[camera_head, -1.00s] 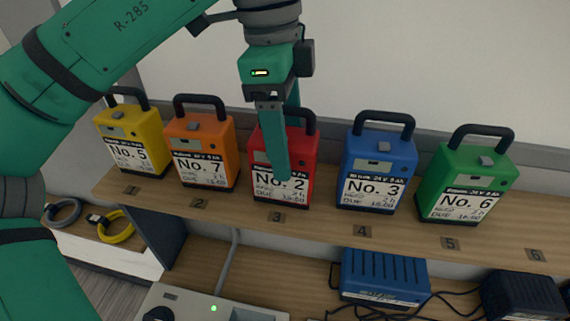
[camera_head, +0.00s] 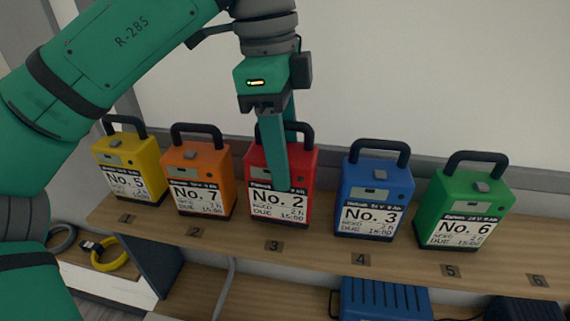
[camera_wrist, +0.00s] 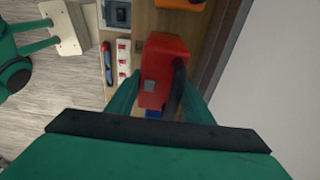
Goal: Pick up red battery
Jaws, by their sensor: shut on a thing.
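The red battery (camera_head: 302,180), labelled No. 2, is a box with a black top handle; it is upright above the shelf spot marked 3. My gripper (camera_head: 280,165) comes down from above and is shut on it. One green finger lies across the front face; the other is mostly hidden behind it. The battery appears raised slightly off the shelf. In the wrist view the red battery (camera_wrist: 155,75) sits between the two green fingers, its handle to the right.
The wooden shelf (camera_head: 310,254) also bears yellow (camera_head: 130,165), orange (camera_head: 198,180), blue (camera_head: 375,190) and green (camera_head: 465,200) batteries. The orange one is close on the left. A wall stands behind; a blue charger (camera_head: 385,298) is below.

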